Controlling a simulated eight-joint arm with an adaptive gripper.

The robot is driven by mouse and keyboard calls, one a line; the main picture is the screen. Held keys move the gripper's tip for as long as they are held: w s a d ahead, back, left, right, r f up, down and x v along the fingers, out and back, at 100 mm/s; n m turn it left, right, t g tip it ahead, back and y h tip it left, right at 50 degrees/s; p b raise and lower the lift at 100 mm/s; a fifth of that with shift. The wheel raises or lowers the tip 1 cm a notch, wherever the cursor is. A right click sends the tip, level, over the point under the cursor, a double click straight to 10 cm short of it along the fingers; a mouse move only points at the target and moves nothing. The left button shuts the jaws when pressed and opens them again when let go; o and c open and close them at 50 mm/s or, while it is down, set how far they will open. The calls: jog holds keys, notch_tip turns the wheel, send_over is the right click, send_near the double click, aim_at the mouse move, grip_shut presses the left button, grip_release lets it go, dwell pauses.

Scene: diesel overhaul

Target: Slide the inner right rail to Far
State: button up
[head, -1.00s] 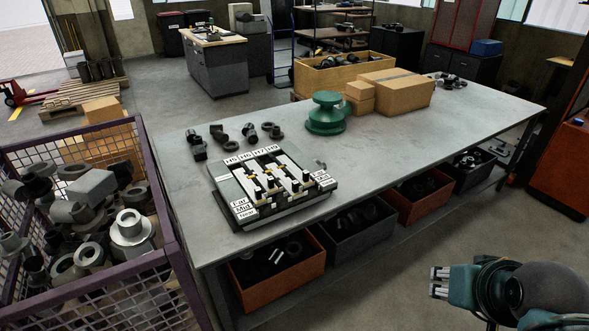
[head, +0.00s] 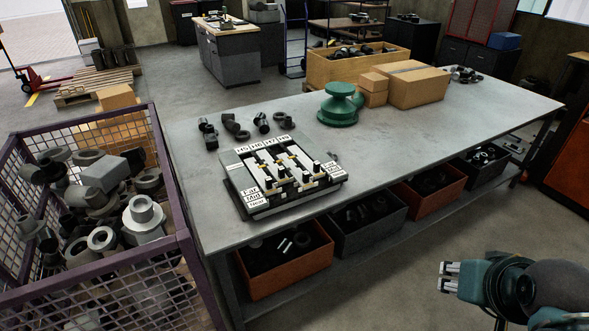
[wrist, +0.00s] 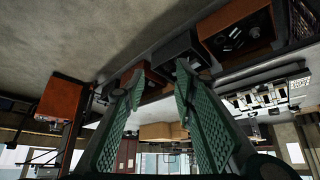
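The rail panel (head: 283,178), a white and black board with several parallel rails, lies on the left part of the grey table. Labels run along its back edge, and Far, Mid and Near labels stand at its left side. Black knobs sit on the rails, most towards the near half; the exact stop of the inner right rail's knob is too small to tell. My gripper (head: 450,277) is at the lower right, beyond the table's front edge and well away from the panel. In the wrist view its green fingers (wrist: 159,84) are apart with nothing between them; the panel (wrist: 268,97) shows at right.
The table (head: 420,145) also carries dark pipe fittings (head: 240,129) behind the panel, a green round part (head: 340,106) and cardboard boxes (head: 417,84). Bins (head: 285,262) stand on the shelf below. A purple mesh crate (head: 135,262) stands left of the table. Floor before the table is clear.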

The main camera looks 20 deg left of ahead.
jog(key=shift+w+r, duration=0.1)
dwell(0.5)
jog(key=w+a+r+n+g+p, duration=0.1)
jog(key=w+a+r, duration=0.25)
jog(key=w, duration=0.25)
jog(key=w+a+r+n+g+p, duration=0.1)
jog(key=w+a+r, duration=0.25)
jog(key=w, duration=0.25)
jog(key=n+g+p, duration=0.5)
jog(key=n+p, duration=0.2)
send_over(306, 172)
jog(key=f, duration=1.3)
jog(key=shift+s+d+f, duration=0.15)
jog(key=shift+d+f, duration=0.05)
jog(key=shift+f, duration=0.1)
jog(key=shift+a+f, duration=0.2)
jog(key=shift+f, duration=0.1)
jog(key=shift+f, duration=3.8)
